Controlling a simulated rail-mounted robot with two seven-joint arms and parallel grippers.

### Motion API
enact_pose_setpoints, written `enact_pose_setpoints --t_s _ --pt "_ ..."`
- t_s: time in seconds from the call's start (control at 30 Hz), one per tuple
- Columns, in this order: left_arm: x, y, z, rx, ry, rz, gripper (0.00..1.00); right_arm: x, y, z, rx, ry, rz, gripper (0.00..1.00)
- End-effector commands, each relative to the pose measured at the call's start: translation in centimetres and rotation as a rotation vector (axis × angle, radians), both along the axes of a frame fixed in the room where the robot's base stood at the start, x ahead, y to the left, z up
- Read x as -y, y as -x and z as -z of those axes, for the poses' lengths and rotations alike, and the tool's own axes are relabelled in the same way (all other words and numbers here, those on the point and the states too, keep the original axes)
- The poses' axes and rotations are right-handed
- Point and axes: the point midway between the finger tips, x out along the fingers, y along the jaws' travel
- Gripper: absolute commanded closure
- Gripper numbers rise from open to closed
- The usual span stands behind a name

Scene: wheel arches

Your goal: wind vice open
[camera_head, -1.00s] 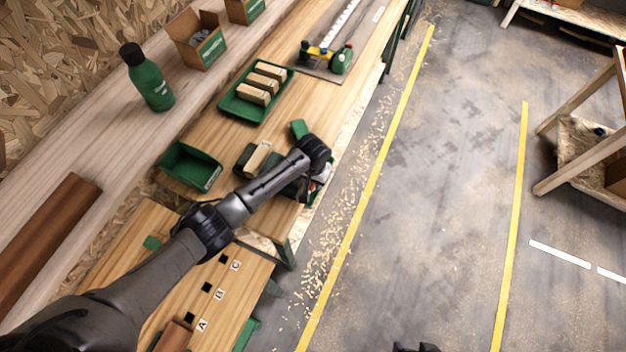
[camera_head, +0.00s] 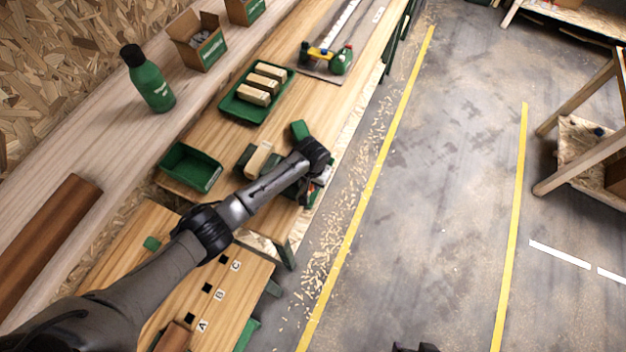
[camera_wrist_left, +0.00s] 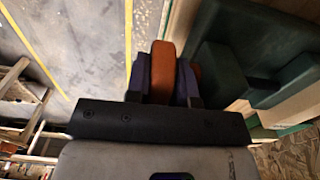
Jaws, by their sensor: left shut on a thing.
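The green vice (camera_head: 245,156) stands on the wooden bench, with a pale wood block (camera_head: 259,158) at its jaws. It also shows as a large dark green body in the left wrist view (camera_wrist_left: 222,70). My left gripper (camera_wrist_left: 162,88) is shut on the orange-red vice handle (camera_wrist_left: 163,62), its two bluish fingers on either side of it. In the head view, my left arm and wrist cover most of the handle and the front of the vice. A small dark piece at the bottom edge of the head view may be my right gripper; its fingers cannot be made out.
A green tray with wood blocks (camera_head: 235,105) and an empty green bin (camera_head: 207,182) lie near the vice. A green bottle (camera_head: 156,90) and open cardboard box (camera_head: 194,55) stand on the shelf behind. The floor right of the bench is clear apart from shavings.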

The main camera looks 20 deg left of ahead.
Motion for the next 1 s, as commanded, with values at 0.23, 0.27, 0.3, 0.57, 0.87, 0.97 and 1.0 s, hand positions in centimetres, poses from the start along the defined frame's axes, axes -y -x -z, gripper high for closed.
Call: enact_pose_setpoints --t_s 0.23,0.27,0.3,0.57,0.87,0.97,1.0 --pt "-0.1 0.3 -0.4 0.125 0.007 0.0 1.0 0.0 0.0 -2.2 0.0 0.001 -0.001 0.17" --pt "-0.1 0.4 -0.3 0.148 0.009 -0.001 1.0 0.0 0.0 -2.4 0.0 0.002 -0.002 0.17" --pt "-0.1 0.4 -0.4 0.182 0.01 0.0 1.0 0.1 0.0 -2.8 0.0 0.002 -0.001 0.17" --pt "0.0 0.6 0.0 0.428 0.025 0.001 1.0 0.2 0.0 -4.3 0.0 0.008 -0.006 0.17" --pt "0.1 0.7 0.6 0.715 0.043 0.0 1.0 0.2 0.0 -3.2 0.0 0.008 -0.006 0.17" --pt "0.0 0.8 0.9 0.81 0.048 -0.002 1.0 0.2 0.0 -2.1 0.0 0.007 -0.005 0.17" --pt "0.1 0.8 0.9 0.847 0.051 -0.002 1.0 0.2 0.0 -1.6 0.001 0.007 -0.004 0.17"
